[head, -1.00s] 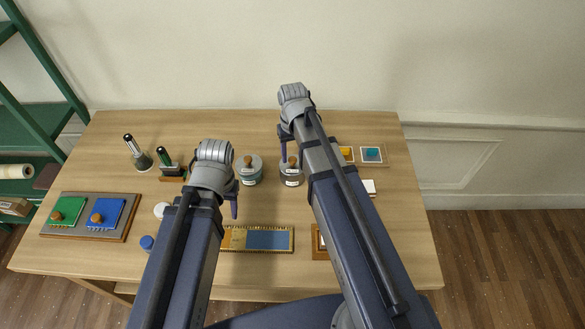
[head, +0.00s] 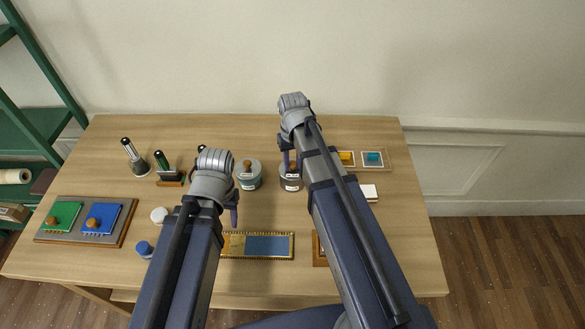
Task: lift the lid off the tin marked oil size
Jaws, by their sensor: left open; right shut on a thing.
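Two grey tins with pale labels stand side by side mid-table; the writing is too small to read. The left tin (head: 249,176) wears a lid with a brown knob. The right gripper is shut on what seems to be that tin's lid knob; whether the lid is raised cannot be told. My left gripper (head: 233,214) hangs open and empty in front of the left tin, to its lower left.
A blue panel in a gilt frame (head: 268,245) lies in front of the tins. A swatch tray (head: 385,158) lies right.

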